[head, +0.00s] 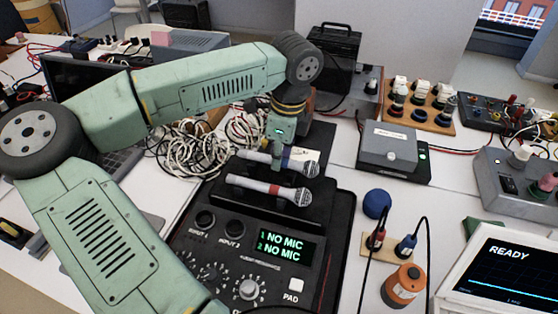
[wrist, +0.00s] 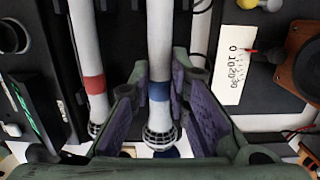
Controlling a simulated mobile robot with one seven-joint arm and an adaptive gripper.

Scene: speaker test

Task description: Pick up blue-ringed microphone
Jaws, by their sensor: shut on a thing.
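The blue-ringed microphone (head: 303,167) lies on a black stand behind the red-ringed one in the head view. In the wrist view its grey body and blue ring (wrist: 159,91) run between my purple-padded fingers, with the mesh head towards the bottom. My gripper (head: 280,152) points down onto it and is shut on it; it also shows in the wrist view (wrist: 160,95). The red-ringed microphone (head: 268,189) lies parallel and nearer, outside the fingers; in the wrist view it is to the left (wrist: 91,60). My gripper hides part of the blue-ringed microphone in the head view.
A black mixer panel (head: 325,262) reading "NO MIC" lies in front of the microphones. Tangled white cables (head: 185,150) lie to the left. A grey box (head: 388,146), a blue ball (head: 376,204), an orange spool (head: 403,286) and a "READY" screen (head: 508,272) are to the right.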

